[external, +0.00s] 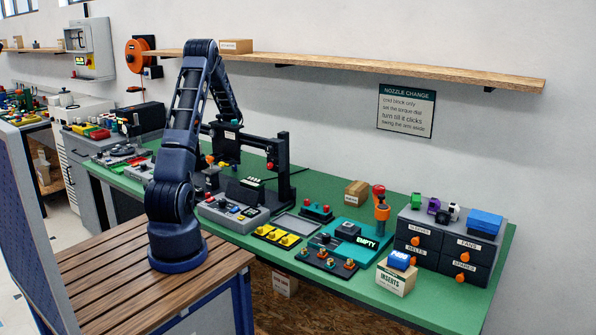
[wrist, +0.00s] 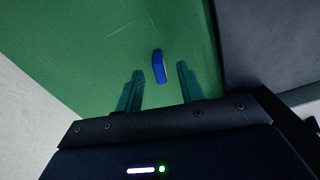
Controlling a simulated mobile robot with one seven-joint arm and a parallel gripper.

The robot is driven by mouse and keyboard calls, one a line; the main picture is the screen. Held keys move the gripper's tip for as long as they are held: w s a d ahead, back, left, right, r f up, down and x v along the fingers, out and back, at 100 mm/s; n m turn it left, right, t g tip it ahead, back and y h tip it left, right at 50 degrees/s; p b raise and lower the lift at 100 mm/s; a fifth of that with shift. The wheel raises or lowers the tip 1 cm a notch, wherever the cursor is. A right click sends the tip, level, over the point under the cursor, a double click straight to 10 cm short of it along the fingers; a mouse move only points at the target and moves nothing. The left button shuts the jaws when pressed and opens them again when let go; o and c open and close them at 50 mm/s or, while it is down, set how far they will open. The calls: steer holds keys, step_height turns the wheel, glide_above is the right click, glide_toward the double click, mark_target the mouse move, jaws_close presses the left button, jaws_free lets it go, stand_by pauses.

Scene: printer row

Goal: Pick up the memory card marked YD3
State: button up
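In the wrist view a small blue piece (wrist: 158,66) lies on the green bench top. It may be the memory card, but no YD3 mark can be read on it. My gripper (wrist: 160,72) is open, with one teal finger on each side of the line to the blue piece. The piece shows between and slightly beyond the fingertips; whether it touches them cannot be told. In the external view my arm reaches over the bench towards the printer, and my fingertips cannot be made out. No card marked YD3 can be picked out there.
A dark block edge (wrist: 265,45) stands right of the fingers in the wrist view. In the external view the black printer frame (external: 284,165) stands near my arm. A grey control box (external: 232,215), a teal tray (external: 350,238) and a drawer unit (external: 452,243) fill the bench rightward.

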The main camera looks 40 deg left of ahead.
step_height(320, 180, down, 5)
steer(key=shift+w+a+r, duration=0.1)
steer(key=shift+a, duration=0.05)
jaws_close()
